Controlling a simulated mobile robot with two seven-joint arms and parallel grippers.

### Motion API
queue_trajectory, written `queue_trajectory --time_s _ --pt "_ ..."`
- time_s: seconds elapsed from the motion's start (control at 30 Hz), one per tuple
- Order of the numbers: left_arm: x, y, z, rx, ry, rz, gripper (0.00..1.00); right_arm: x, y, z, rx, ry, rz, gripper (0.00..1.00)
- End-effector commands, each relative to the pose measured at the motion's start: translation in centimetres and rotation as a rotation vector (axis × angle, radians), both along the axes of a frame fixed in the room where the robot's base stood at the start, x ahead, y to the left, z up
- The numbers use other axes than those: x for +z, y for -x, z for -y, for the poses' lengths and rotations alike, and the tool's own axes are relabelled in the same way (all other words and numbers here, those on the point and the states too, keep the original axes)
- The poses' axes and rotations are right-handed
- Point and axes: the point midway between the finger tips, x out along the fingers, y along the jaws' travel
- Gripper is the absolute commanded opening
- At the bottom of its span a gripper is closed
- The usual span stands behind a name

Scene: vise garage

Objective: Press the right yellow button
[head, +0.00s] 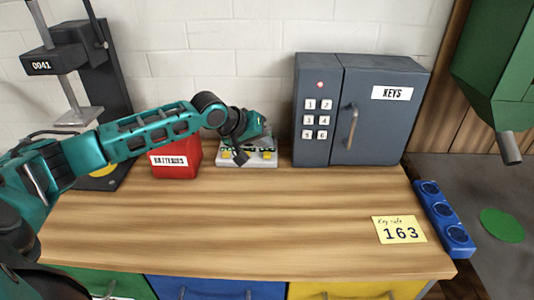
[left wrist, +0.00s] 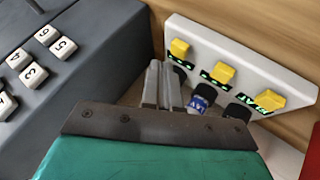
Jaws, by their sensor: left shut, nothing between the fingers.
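The white button panel (head: 250,163) stands on the bench between the red box and the key safe. In the left wrist view it shows turned around, with three yellow buttons and labels upside down. The right yellow button (left wrist: 179,47) is the one nearest the safe; it also shows in the head view (head: 267,155). My left gripper (head: 265,132) is over the panel, shut and empty. In the left wrist view its fingertips (left wrist: 160,68) appear beside that button, on the safe's side. I cannot tell whether they touch anything. The arm hides part of the panel in the head view. My right gripper is not in view.
The grey key safe (head: 310,145) with a keypad stands close to the panel's right. A red batteries box (head: 175,165) is at its left. A yellow note (head: 399,230) lies at the front right. A blue battery-like item (left wrist: 201,100) sits by the panel.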

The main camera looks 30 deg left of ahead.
Motion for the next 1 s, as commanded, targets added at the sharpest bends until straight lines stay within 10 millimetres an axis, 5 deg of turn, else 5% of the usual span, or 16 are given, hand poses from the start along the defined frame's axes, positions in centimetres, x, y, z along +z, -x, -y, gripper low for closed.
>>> queue_trajectory --time_s 1.0 --pt "-1.1 0.0 0.0 0.0 0.0 0.0 0.0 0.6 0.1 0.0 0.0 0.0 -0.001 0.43"
